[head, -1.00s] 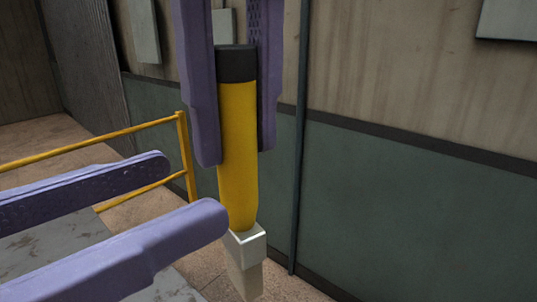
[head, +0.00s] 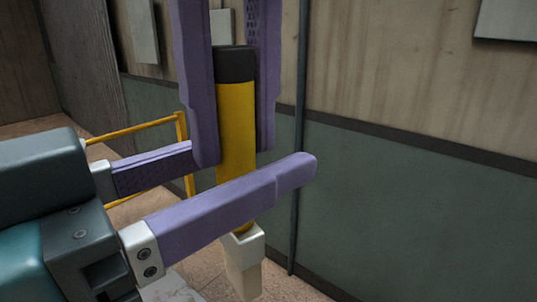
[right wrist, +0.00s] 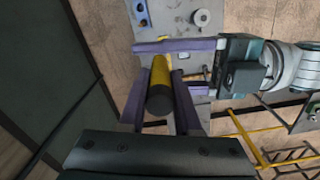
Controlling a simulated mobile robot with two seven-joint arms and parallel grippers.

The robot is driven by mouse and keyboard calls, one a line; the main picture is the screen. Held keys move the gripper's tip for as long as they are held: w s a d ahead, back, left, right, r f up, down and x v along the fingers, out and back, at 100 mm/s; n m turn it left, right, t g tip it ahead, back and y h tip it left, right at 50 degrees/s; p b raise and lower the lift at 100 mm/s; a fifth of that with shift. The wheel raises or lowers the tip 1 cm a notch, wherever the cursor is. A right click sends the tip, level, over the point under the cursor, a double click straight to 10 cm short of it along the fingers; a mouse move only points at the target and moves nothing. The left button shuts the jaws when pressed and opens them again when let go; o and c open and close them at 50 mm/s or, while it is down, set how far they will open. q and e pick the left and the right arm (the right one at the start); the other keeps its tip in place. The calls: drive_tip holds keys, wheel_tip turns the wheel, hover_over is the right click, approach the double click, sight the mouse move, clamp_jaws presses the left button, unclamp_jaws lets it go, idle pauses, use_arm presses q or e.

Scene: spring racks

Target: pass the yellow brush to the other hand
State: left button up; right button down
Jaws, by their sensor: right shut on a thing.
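The yellow brush (head: 236,130) hangs upright with its black handle end up and its pale ferrule and bristles down. My right gripper (head: 235,155) comes from above and is shut on the upper handle. My left gripper (head: 260,166) comes from the left, open, lower on the handle. One left finger crosses in front of the brush and hides part of the handle; the other runs toward its far side, its tip hidden. In the right wrist view, the brush (right wrist: 161,85) shows end-on between my right fingers, with left fingers on either side of it.
A yellow railing (head: 135,130) stands behind at the left. A wall with a green lower panel (head: 400,210) and a dark vertical pipe (head: 300,130) stands behind the brush. The space right of the brush is clear.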

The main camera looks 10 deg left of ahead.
use_arm(q)
drive_tip(key=shift+s+d, duration=0.1)
clamp_jaws()
drive_tip(key=shift+r, duration=0.1)
use_arm(e)
drive_tip(key=c, duration=0.5)
unclamp_jaws()
drive_tip(key=shift+a, duration=0.15)
drive_tip(key=shift+r, duration=0.1)
